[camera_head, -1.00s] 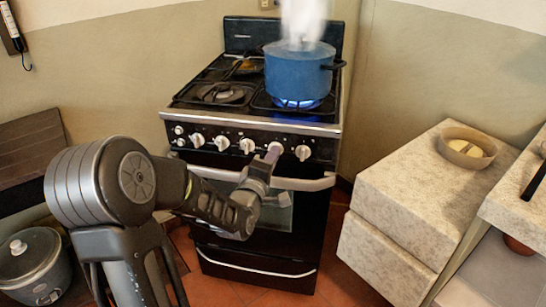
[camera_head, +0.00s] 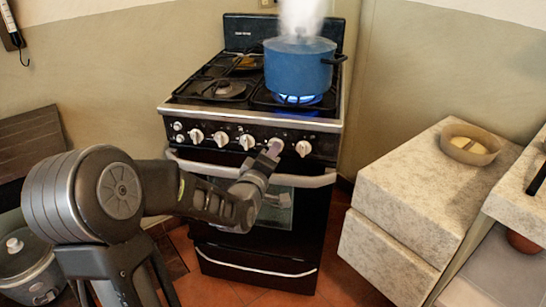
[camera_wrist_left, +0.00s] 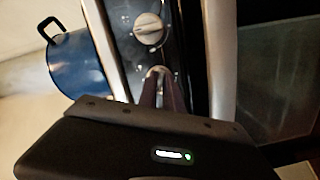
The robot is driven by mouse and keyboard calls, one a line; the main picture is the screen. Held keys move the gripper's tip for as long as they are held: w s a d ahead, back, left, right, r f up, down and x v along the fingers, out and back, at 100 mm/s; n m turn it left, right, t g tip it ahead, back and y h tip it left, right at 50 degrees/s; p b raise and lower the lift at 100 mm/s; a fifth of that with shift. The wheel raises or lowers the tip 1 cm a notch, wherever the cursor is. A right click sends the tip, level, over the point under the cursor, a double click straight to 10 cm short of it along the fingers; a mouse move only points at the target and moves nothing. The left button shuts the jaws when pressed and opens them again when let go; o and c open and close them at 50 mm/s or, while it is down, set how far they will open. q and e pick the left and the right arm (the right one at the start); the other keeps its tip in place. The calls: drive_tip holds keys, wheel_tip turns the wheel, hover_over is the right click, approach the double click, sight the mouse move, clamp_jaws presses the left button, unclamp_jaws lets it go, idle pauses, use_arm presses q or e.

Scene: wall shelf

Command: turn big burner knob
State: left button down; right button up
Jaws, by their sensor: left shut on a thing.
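A black stove (camera_head: 265,177) has a row of white knobs along its front panel. My left gripper (camera_head: 271,152) reaches to the second knob from the right (camera_head: 276,144) and is shut on it. In the left wrist view the fingers (camera_wrist_left: 160,92) close around that knob (camera_wrist_left: 158,72), mostly hidden between them. The rightmost knob (camera_head: 303,148) is free beside it; a free knob (camera_wrist_left: 149,28) also shows in the wrist view. A blue pot (camera_head: 297,68) steams on a burner with a blue flame (camera_head: 297,99). My right gripper is out of view.
The oven handle (camera_head: 305,181) runs just below the knobs, close to my left gripper. A stone-topped counter (camera_head: 405,160) with a bowl (camera_head: 470,146) stands at right. A grey cooker (camera_head: 28,264) stands low at left. The floor before the stove is partly clear.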

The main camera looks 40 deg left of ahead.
use_arm(q)
drive_tip(key=shift+m+g+y+b, duration=0.3)
drive_tip(key=shift+m+g+y, duration=0.05)
drive_tip(key=shift+m, duration=2.6)
drive_tip(key=shift+m+g+y+b, duration=0.3)
drive_tip(key=shift+m+g+y, duration=0.05)
drive_tip(key=shift+m, duration=2.6)
drive_tip(key=c, duration=1.5)
unclamp_jaws()
drive_tip(key=f+b+v, duration=0.1)
drive_tip(key=b+v, duration=0.1)
drive_tip(key=v, duration=0.5)
drive_tip(key=shift+s+r, duration=0.35)
drive_tip(key=shift+r, duration=0.2)
